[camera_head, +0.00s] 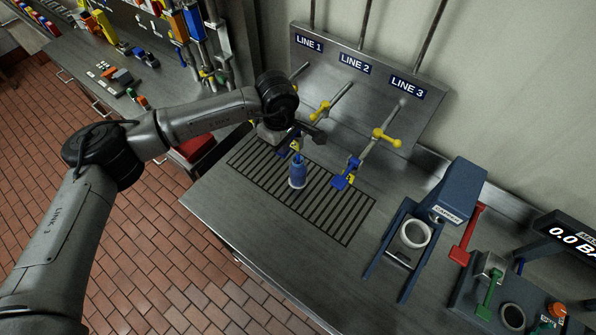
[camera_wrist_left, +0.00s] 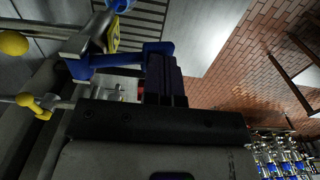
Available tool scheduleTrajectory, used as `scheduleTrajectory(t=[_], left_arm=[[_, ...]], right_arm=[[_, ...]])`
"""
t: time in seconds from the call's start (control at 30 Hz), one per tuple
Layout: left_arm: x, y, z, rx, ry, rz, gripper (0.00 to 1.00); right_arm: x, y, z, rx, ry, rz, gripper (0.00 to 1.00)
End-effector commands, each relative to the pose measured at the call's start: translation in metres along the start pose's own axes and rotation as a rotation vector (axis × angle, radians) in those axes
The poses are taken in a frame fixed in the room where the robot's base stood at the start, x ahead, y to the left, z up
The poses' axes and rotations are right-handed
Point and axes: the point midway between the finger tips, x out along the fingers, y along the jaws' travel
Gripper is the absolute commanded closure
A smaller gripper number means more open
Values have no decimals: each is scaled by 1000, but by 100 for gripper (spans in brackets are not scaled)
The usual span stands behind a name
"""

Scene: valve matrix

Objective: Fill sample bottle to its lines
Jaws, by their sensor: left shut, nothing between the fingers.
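A blue sample bottle (camera_head: 298,172) with a pale base stands upright on the slotted drain grate (camera_head: 330,205). Behind it is the panel with LINE 1 (camera_head: 310,44), LINE 2 (camera_head: 355,63) and LINE 3 (camera_head: 407,87) signs. The LINE 2 valve has a yellow handle (camera_head: 320,110); the LINE 3 valve has a yellow handle (camera_head: 388,138) and a blue lever (camera_head: 345,178) lower down. My arm partly hides LINE 1's valve.
A blue press-like stand (camera_head: 460,190) with a white ring (camera_head: 415,233) stands right of the grate. Bare steel counter lies in front of the grate.

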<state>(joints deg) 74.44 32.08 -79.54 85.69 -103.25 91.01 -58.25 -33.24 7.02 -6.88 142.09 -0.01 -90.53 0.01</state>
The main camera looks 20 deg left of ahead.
Motion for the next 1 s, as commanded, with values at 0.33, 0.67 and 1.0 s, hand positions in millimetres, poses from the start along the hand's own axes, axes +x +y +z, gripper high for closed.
scheduleTrajectory(t=[0.33,0.67,1.0], left_arm=[[-4,0,0,0,0,0,100],[-44,0,0,0,0,1,100],[-61,0,0,-1,1,0,100]], right_arm=[[-2,1,0,-3,-1,3,57],[-16,0,-5,2,0,-2,57],[-20,-1,-7,7,1,-5,57]])
